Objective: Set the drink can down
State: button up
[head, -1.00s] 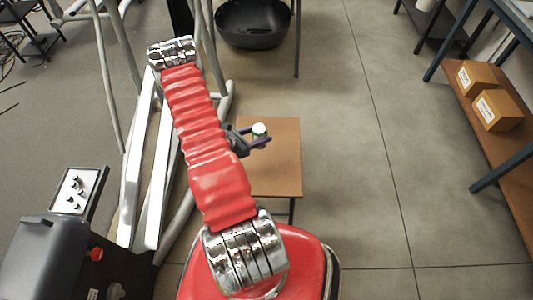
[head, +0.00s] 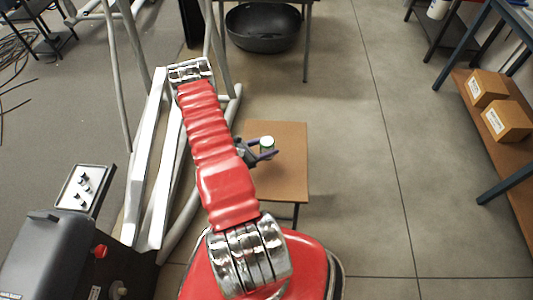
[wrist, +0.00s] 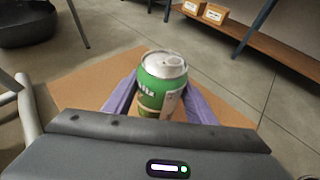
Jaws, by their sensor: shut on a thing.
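The drink can (wrist: 160,88) is green with a silver top and stands upright between my gripper's purple fingers in the wrist view. My gripper (head: 268,152) is shut on the can. In the head view the can (head: 267,143) shows small, over the small brown table (head: 290,180). The table top (wrist: 85,82) lies under and around the can in the wrist view. The can's base is hidden by the gripper body, so I cannot tell whether it touches the table.
The grey frame of an elliptical machine (head: 150,170) stands left of my arm. A black basin (head: 262,28) lies at the back. Cardboard boxes (head: 506,121) sit on a shelf at the right. The floor right of the small table is clear.

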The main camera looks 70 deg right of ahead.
jog(key=shift+f, duration=0.1)
jog(key=shift+f, duration=2)
jog(key=shift+f, duration=0.1)
jog(key=o, duration=1.3)
jog(key=v, duration=1.2)
